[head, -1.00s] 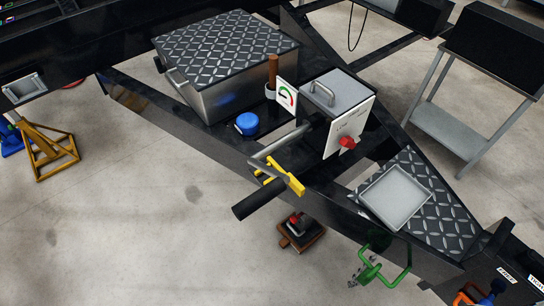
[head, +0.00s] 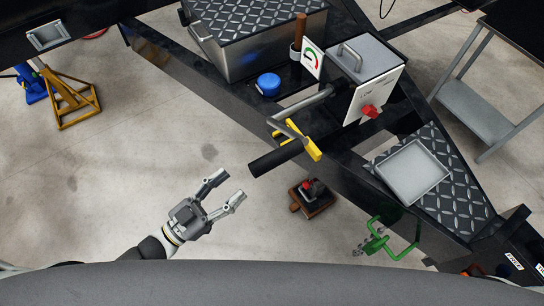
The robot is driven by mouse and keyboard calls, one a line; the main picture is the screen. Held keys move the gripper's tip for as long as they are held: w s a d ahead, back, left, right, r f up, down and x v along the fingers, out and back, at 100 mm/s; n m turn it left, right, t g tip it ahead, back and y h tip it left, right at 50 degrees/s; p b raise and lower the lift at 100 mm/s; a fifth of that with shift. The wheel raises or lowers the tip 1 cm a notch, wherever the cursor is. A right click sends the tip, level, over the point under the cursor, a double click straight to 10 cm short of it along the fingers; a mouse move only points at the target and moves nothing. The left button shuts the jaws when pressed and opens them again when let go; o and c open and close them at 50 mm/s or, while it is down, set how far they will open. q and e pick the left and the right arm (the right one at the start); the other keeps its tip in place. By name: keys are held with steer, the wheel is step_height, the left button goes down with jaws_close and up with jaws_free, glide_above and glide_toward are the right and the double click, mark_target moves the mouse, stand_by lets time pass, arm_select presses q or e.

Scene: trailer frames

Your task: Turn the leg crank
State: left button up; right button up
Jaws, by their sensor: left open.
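A crank sits on the black trailer frame in the middle of the head view, with a grey bent arm and a thick black grip (head: 275,159). A yellow piece (head: 304,140) sits beside the grip's upper end. The grip points down and left, past the frame's edge over the floor. My left gripper (head: 229,185) is open and empty, below and left of the grip's free end, with a gap between them. My right gripper is not in view.
A grey box with a red knob (head: 369,111) stands behind the crank. A grey tray (head: 413,172) lies at the right. A brown block (head: 312,199) is below the frame.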

mark_target(266, 164)
arm_select(q)
steer(key=s+d+r+m+g+h, duration=0.15)
steer(key=s+r+h, duration=0.25)
steer(key=r, duration=0.4)
steer(key=p+x, duration=0.1)
steer(key=x, duration=0.3)
steer(key=p+x, duration=0.2)
steer(key=x, duration=0.3)
steer(key=shift+w+d+f, duration=0.1)
steer(key=shift+w+d, duration=0.1)
steer(key=shift+d, duration=0.15)
steer(key=shift+w+d+p, duration=0.35)
steer(key=shift+d+p, duration=0.05)
steer(key=shift+d, duration=0.25)
jaws_close()
